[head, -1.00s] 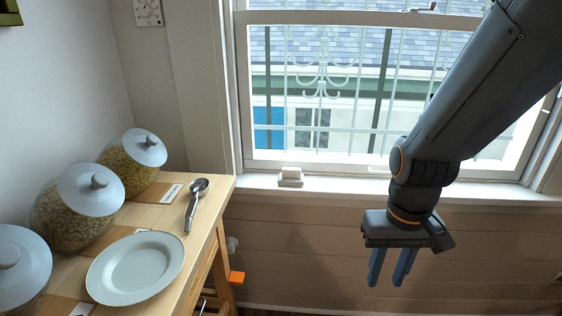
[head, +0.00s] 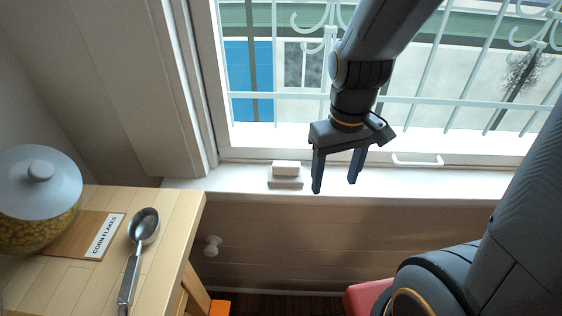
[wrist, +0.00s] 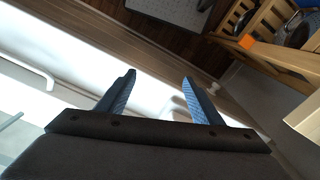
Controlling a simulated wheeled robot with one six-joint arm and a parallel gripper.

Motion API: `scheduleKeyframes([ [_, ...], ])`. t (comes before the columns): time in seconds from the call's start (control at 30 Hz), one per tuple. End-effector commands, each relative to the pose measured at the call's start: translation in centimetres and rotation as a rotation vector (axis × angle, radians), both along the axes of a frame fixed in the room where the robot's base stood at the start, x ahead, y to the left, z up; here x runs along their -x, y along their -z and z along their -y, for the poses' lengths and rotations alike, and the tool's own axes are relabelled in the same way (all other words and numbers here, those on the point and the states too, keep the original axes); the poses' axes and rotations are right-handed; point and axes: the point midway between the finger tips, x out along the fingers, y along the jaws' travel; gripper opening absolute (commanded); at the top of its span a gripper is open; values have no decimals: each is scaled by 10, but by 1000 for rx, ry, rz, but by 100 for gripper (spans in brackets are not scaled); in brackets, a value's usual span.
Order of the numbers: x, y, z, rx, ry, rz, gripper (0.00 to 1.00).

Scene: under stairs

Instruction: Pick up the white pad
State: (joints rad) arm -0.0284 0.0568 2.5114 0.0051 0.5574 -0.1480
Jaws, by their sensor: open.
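The white pad (head: 286,168) is a small pale block on the white window sill. It rests on a slightly wider, greyer slab (head: 285,183). My gripper (head: 335,187) points down just right of the pad in the head view, with its two blue fingers apart and nothing between them. In the wrist view my gripper (wrist: 158,78) reaches over the bright sill. A faint pale shape (wrist: 177,108) shows beside the right finger there; I cannot tell whether it is the pad.
The window sill (head: 430,182) runs along a barred window with a white handle (head: 418,160). A wooden table (head: 180,225) at left holds a metal scoop (head: 135,255) and a lidded jar (head: 38,205). A white knob (head: 212,245) sticks out from the panelled wall. The sill right of the pad is clear.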

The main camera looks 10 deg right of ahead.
Motion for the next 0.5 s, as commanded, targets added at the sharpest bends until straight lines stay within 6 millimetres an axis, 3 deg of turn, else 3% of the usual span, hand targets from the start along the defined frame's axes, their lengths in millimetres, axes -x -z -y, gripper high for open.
scheduleKeyframes([
  [0.3, -73, -17, -55, 9, -798, -11, 60],
  [0.5, -98, -16, -80, 11, -1121, -13, 60],
])
